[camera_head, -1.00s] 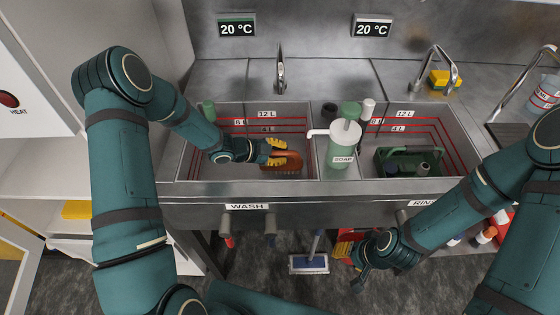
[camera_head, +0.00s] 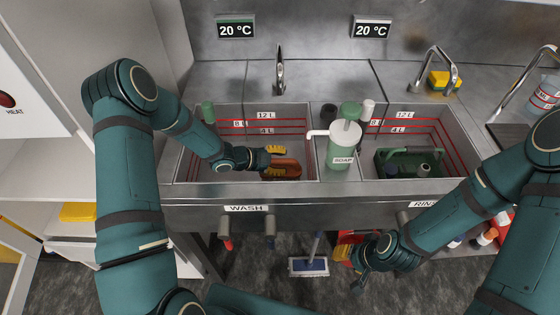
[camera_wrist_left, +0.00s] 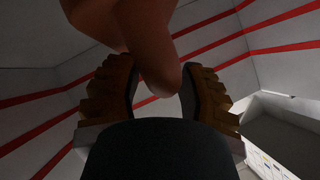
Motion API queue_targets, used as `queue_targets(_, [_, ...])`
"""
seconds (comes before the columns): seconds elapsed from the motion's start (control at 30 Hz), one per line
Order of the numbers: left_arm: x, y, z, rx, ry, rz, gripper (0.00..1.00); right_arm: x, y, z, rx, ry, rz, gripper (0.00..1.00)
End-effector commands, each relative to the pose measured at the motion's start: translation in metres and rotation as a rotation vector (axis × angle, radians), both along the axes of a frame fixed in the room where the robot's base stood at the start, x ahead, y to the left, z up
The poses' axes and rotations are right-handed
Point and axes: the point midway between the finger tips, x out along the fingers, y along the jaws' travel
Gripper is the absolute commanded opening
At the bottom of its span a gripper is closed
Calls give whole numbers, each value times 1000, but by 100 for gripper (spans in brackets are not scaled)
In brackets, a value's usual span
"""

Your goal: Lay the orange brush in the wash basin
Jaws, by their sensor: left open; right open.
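The orange brush (camera_head: 291,163) is inside the wash basin (camera_head: 200,171), in its front right part. My left gripper (camera_head: 276,161) reaches down into the basin with its yellow fingers around the brush. In the left wrist view the brush (camera_wrist_left: 148,45) shows dark orange between the two spread fingers (camera_wrist_left: 157,95). The fingers are open, with a gap beside the brush. Whether the brush rests fully on the basin floor is hard to tell. My right gripper (camera_head: 361,280) is open and empty, low in front of the counter.
A green soap bottle (camera_head: 341,150) stands between the two basins, close right of the brush. The rinse basin (camera_head: 452,145) holds a green caddy (camera_head: 405,158). The tap (camera_head: 281,70) stands behind the wash basin. The left part of the wash basin is free.

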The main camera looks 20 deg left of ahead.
Motion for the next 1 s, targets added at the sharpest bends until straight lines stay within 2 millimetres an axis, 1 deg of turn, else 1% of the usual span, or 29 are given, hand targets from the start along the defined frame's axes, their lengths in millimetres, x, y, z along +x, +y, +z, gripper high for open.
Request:
queue_targets(0.07, [-1, 2, 4, 1, 0, 1, 39, 0, 0, 3, 0, 1, 0, 47])
queue_targets(0.17, [-8, 13, 11, 1, 0, 2, 39, -1, 0, 5, 0, 2, 1, 47])
queue_targets(0.5, [-42, 62, 44, 1, 0, 3, 39, 1, 0, 17, 0, -2, -3, 47])
queue_targets(0.6, [-50, 73, 51, 1, -1, 2, 39, 2, 0, 19, -1, -3, -5, 47])
queue_targets(0.77, [-58, 84, 58, 0, 0, 2, 39, 3, 0, 21, -1, -6, -7, 47])
queue_targets(1.0, [-61, 87, 59, -1, 0, -1, 39, 3, -1, 21, -1, -6, -7, 47])
